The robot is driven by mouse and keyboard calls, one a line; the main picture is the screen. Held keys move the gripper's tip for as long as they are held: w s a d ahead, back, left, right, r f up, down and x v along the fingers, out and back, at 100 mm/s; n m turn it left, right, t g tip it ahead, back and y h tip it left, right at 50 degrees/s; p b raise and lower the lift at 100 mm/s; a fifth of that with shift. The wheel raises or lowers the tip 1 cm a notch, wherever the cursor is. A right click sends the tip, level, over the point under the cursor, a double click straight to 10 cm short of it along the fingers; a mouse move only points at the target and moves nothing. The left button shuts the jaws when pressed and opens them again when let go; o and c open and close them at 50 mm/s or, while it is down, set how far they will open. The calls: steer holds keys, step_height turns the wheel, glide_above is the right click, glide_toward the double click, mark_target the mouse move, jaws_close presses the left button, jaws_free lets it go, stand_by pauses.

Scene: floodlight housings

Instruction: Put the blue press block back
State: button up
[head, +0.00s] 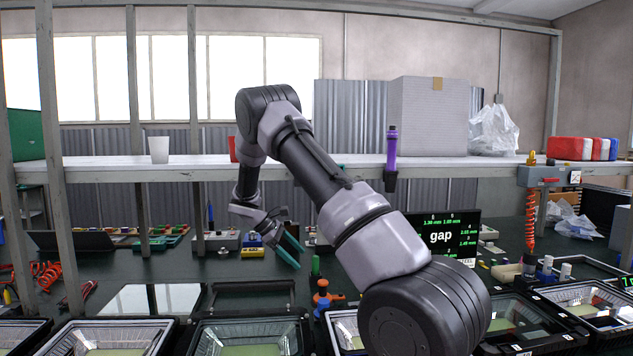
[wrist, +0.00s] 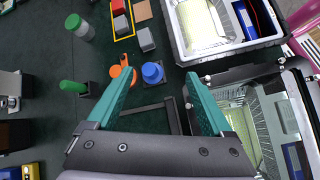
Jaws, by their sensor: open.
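A blue round-topped block (wrist: 152,72) stands on the dark bench, beside an orange piece with a ring-like end (wrist: 122,74). I take it for the blue press block. In the head view a blue piece (head: 322,303) shows behind the housings, just in front of the orange one (head: 322,286). My gripper (wrist: 165,85) has two teal fingers spread apart with nothing between them. The blue block appears between and beyond the fingertips, apart from them. In the head view my gripper (head: 289,250) hangs over the bench, behind these pieces.
A green-handled tool (wrist: 72,87) stands left of the fingers. A glass-fronted housing (wrist: 240,125) lies close by the right finger, another (wrist: 215,40) beyond. A dark angled bracket (wrist: 150,108) lies below the fingers. A shelf (head: 300,165) crosses behind my arm.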

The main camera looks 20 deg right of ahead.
steer(key=s+a+r+m+t+y, duration=0.1)
steer(key=s+r+m+t+y, duration=0.2)
steer(key=s+r, duration=0.55)
steer(key=s+a+r+m+y, duration=0.1)
steer(key=s+r+m+y, duration=0.3)
steer(key=r, duration=0.8)
steer(key=s+a+r+m+t+y, duration=0.1)
steer(key=s+r+m+t, duration=0.1)
steer(key=s, duration=0.5)
steer(key=s+a+r+m+t+y, duration=0.1)
steer(key=s+a+r+m+t, duration=0.1)
steer(key=s, duration=0.5)
steer(key=s+a+r+m+t+y, duration=0.1)
steer(key=s+a+r+m+t, duration=0.1)
steer(key=s, duration=0.5)
step_height(320, 180, up, 3)
steer(key=shift+s+f+m, duration=0.1)
steer(key=shift+s+m, duration=0.25)
steer(key=shift+m, duration=0.55)
